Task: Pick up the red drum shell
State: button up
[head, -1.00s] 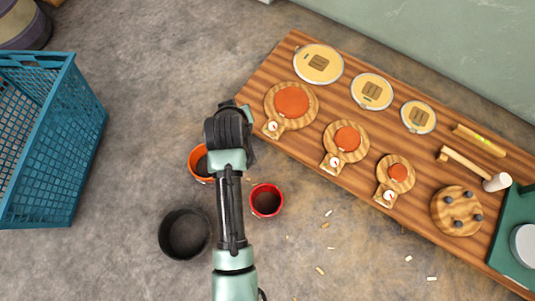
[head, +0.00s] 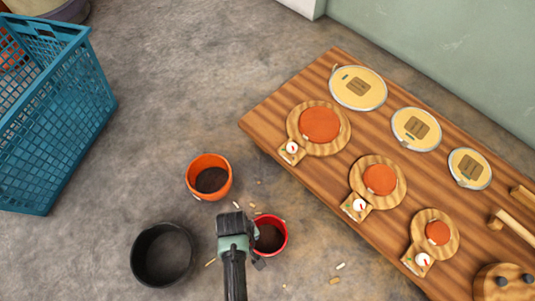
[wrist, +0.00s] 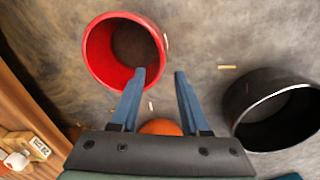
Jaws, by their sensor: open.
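The red drum shell (head: 284,236) stands on the floor, open end up, with a dark inside, just right of my arm's end in the head view. In the wrist view the red shell (wrist: 95,62) is at the upper left, beyond the tip of my left finger. My gripper (wrist: 160,75) is open, with nothing between its two blue fingers. The left fingertip overlaps the shell's lower right edge in the picture; I cannot tell whether they touch. In the head view my arm hides the fingers.
An orange shell (head: 222,193) and a larger black shell (head: 136,262) stand nearby on the floor. A wooden bench (head: 262,118) with drum parts is at the right, a blue crate (head: 60,125) at the upper left. Small chips lie around.

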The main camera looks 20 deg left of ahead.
notch_tip(320, 180, down, 4)
jog(key=shift+w+d+f+b, duration=0.15)
jog(key=shift+f+b, duration=0.1)
jog(key=shift+b, duration=1)
jog(key=f+b, duration=0.5)
jog(key=shift+w, duration=0.2)
grip_shut()
